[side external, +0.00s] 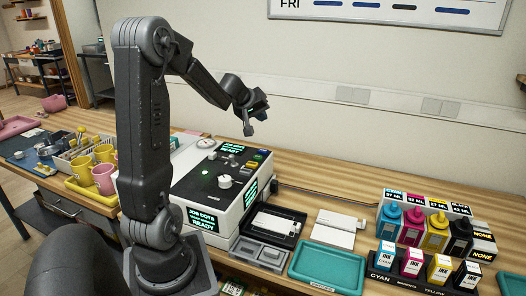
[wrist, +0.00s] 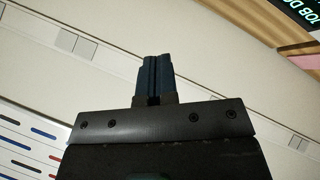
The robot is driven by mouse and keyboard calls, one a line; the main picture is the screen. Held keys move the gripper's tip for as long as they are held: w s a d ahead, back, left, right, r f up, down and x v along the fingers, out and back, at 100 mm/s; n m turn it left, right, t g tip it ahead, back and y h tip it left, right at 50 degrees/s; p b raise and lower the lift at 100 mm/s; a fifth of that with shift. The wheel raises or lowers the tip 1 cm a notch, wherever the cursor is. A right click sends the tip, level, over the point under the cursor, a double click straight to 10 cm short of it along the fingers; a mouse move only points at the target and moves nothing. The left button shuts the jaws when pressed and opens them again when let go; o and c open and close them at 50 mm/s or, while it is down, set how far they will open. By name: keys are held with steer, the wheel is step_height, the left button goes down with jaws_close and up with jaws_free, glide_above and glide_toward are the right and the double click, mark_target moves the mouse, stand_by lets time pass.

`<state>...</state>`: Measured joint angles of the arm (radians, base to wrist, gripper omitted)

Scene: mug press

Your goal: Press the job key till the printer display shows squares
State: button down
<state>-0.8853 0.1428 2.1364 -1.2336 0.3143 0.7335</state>
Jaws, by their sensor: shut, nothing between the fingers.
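The printer (side external: 212,185) is a white box with a dark top, standing on the wooden bench. Its front display (side external: 202,219) reads "JOB DOTS" and "READY" in green. A second display on top (side external: 232,148) also reads ready. Small coloured keys (side external: 254,160) sit at the right of the top; I cannot tell which is the job key. My gripper (side external: 249,128) is above the far side of the printer, apart from it. In the wrist view my gripper (wrist: 155,75) is shut and empty, and a piece of a green-lettered display (wrist: 296,12) shows at the top right.
Yellow and pink mugs (side external: 104,175) stand in a yellow tray left of the printer. A teal tray (side external: 327,268) and a black tray (side external: 268,225) lie to its right. Ink bottles (side external: 412,226) and ink boxes (side external: 411,262) stand at the right. The wall is behind.

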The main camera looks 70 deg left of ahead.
mark_target(261, 150)
steer(key=shift+f, duration=0.1)
steer(key=shift+f, duration=4.35)
steer(key=shift+f, duration=0.1)
steer(key=shift+f, duration=0.25)
steer(key=shift+f, duration=0.5)
steer(key=shift+r, duration=0.9)
